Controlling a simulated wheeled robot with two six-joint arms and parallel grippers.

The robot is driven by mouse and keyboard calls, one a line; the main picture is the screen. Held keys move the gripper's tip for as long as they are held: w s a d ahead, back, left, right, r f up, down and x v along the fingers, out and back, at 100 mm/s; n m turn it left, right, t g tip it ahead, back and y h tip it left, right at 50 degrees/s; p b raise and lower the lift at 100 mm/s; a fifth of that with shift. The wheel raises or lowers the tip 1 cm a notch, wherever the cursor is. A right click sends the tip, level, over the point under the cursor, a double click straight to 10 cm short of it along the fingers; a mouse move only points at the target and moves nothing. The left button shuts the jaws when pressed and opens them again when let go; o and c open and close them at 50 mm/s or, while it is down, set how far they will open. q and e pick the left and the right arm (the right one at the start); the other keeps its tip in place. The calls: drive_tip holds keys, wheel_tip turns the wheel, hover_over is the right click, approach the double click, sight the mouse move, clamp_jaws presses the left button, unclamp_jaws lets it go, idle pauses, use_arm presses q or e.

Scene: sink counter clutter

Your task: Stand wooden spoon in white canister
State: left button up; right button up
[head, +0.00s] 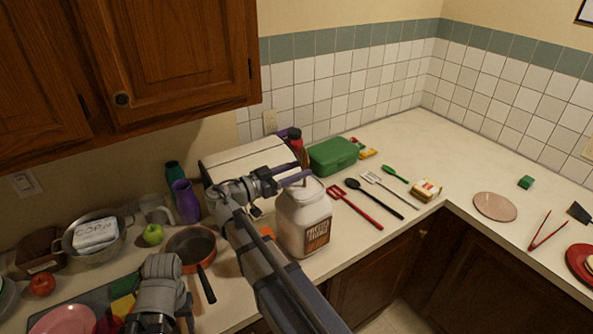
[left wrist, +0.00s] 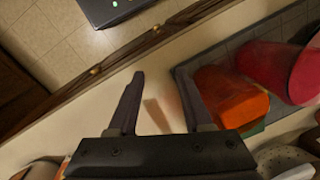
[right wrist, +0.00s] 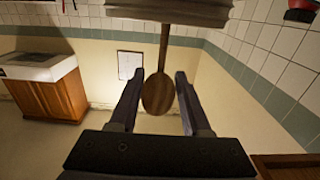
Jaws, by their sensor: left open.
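The white canister (head: 303,220), with a dark and orange label, stands on the counter in the head view. The wooden spoon (right wrist: 158,94) shows in the right wrist view, which is upside down. Its bowl is up and its handle runs into the mouth of the canister (right wrist: 165,12). My right gripper (right wrist: 157,98) is open around the spoon's bowl, with a gap on both sides. In the head view my right gripper (head: 295,179) is at the canister's mouth and mostly hides the spoon. My left gripper (left wrist: 160,95) is open and empty near the counter's front edge.
A red slotted turner (head: 356,207), a black spoon (head: 375,196) and a green box (head: 333,156) lie right of the canister. A pan (head: 192,244), a purple cup (head: 186,201) and a green apple (head: 153,234) are left. An orange block (left wrist: 230,96) is beside my left gripper.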

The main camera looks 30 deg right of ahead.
drive_tip(key=a, duration=0.8)
drive_tip(key=shift+s, duration=0.3)
drive_tip(key=shift+d, duration=0.1)
idle(0.9)
